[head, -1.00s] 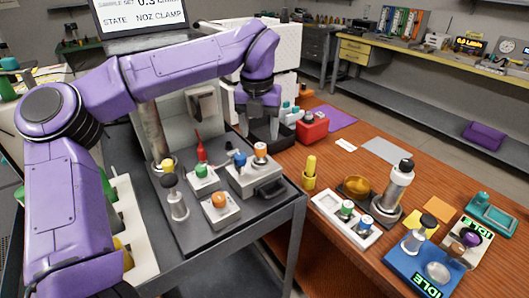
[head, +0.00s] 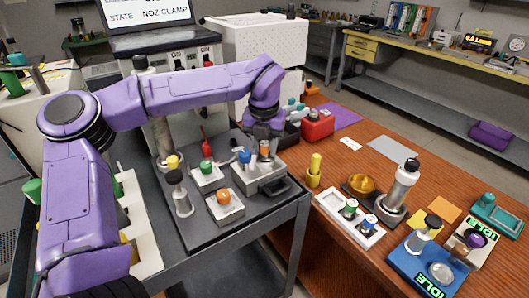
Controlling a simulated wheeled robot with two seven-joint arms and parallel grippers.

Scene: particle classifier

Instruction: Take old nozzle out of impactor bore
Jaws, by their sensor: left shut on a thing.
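The grey block (head: 254,181), which looks like the impactor body, sits at the right end of the dark grey cart top. It has a blue knob (head: 244,157) on its left side and an orange-topped piece (head: 265,152), likely the old nozzle, upright at its right. My left gripper (head: 265,147) points down over this piece and is shut on it. The fingers partly cover the piece, and it still stands at the block. I cannot see the bore or how deep the piece sits. My right gripper is not in view.
Small blocks with a green knob (head: 206,167) and an orange knob (head: 224,196) stand left of the grey block, with a red pointed piece behind. A white tray (head: 337,212) and a brass bowl (head: 361,185) are on the wooden bench.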

